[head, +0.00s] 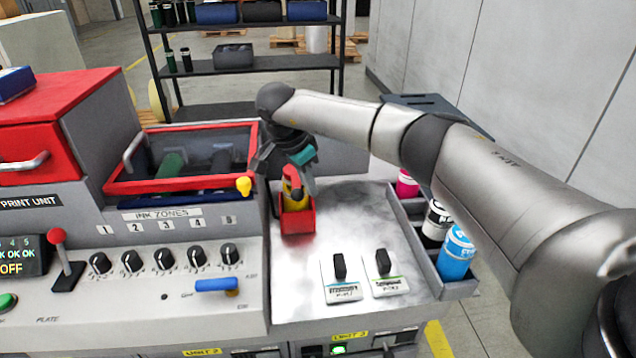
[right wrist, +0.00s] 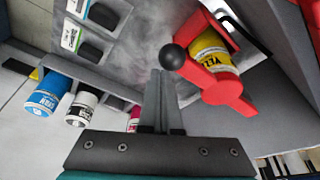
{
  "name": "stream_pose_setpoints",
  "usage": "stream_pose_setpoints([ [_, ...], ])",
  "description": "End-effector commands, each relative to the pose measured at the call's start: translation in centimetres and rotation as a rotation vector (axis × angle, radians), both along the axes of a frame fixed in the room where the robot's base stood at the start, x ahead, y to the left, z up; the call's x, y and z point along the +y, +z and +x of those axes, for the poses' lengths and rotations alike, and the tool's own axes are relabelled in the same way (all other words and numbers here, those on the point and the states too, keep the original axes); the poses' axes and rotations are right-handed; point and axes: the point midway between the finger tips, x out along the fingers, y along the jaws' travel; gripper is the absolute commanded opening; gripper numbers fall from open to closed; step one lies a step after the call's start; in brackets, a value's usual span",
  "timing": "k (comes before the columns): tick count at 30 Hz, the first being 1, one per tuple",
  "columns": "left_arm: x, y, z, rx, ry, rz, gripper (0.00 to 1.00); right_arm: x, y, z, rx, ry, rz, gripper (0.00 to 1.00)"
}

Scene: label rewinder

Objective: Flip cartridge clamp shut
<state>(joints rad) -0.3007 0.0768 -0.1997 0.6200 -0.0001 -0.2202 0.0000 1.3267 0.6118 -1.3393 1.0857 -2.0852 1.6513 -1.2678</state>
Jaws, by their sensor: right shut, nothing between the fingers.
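The yellow cartridge (head: 291,197) sits in a red clamp holder (head: 298,222) on the grey metal worktop. In the right wrist view the cartridge (right wrist: 212,52) lies between red clamp parts, and the red clamp lever (right wrist: 208,80) ends in a black ball knob (right wrist: 173,57). My right gripper (head: 305,190) is over the holder and partly hides the clamp in the head view. In the wrist view its fingers (right wrist: 158,75) are shut together and empty, close beside the knob; I cannot tell whether they touch it. My left gripper is out of view.
A red-framed ink box (head: 182,188) with a yellow knob stands left of the clamp. Two black switches (head: 340,268) (head: 384,263) are in front right. A side tray holds blue (head: 456,255), black-and-white (head: 436,222) and magenta (head: 407,184) bottles. The worktop between is clear.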

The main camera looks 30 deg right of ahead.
Motion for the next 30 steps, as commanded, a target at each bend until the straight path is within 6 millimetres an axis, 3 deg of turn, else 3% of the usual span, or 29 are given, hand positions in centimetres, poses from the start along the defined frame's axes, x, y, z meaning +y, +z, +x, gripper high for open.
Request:
stream_pose_setpoints([
  [13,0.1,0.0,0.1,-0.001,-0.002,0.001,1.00,1.6,0.0,0.5,-0.001,0.005,0.005,0.00],
  [30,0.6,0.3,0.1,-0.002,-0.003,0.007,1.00,1.5,-0.3,0.3,-0.002,0.009,0.008,0.00],
])
